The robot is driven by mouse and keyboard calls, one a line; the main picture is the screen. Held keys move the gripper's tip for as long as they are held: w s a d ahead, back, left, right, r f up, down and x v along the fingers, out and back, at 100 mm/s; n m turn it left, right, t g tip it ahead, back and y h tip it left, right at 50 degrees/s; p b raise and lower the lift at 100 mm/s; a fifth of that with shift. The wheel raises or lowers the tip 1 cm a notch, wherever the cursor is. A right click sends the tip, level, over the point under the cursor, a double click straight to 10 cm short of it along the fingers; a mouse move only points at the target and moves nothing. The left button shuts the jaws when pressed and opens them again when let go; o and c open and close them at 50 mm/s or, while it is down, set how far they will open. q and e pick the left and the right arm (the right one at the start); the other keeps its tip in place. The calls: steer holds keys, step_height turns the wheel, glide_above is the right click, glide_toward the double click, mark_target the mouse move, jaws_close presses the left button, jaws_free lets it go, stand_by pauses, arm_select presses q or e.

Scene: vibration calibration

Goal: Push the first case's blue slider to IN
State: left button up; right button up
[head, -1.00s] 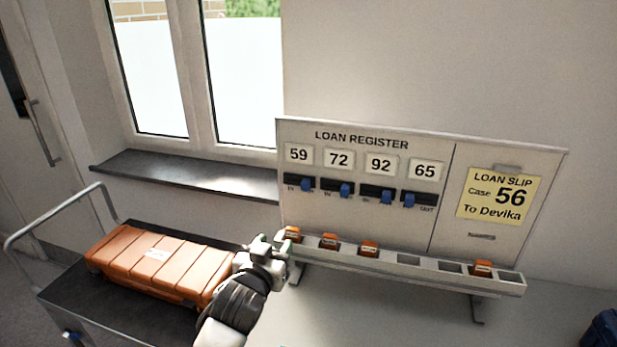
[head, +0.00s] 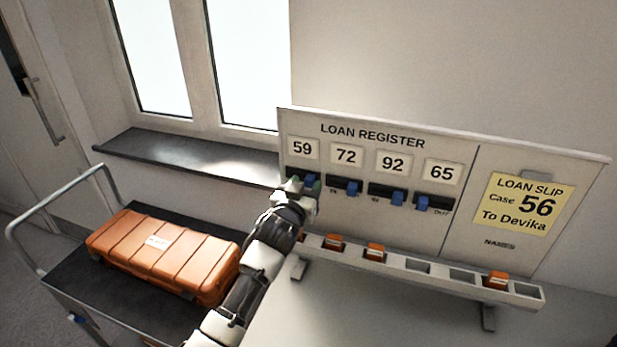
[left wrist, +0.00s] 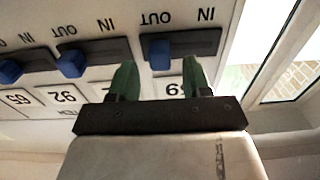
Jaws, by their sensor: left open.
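The first case's number card, 59 (head: 303,149), is at the left end of the loan register. Its blue slider (head: 312,180) is partly hidden behind my left gripper (head: 297,188) in the head view. In the left wrist view, which shows the board upside down, that blue slider (left wrist: 159,48) sits at the OUT end of its dark slot (left wrist: 195,43). The two green fingertips of my left gripper (left wrist: 160,80) are open, with the slider in the gap between them as seen in the picture. I cannot tell whether they touch it. My right gripper is not in view.
Blue sliders under 72 (head: 353,187), 92 (head: 398,198) and 65 (head: 422,202) are alongside. A tray rail (head: 450,282) with several orange tags runs below. An orange case (head: 165,252) lies on a trolley at left. A yellow loan slip (head: 522,205) is at right.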

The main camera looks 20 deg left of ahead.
arm_select(q)
steer(key=shift+w, duration=1.15)
steer(key=shift+c, duration=0.2)
jaws_close()
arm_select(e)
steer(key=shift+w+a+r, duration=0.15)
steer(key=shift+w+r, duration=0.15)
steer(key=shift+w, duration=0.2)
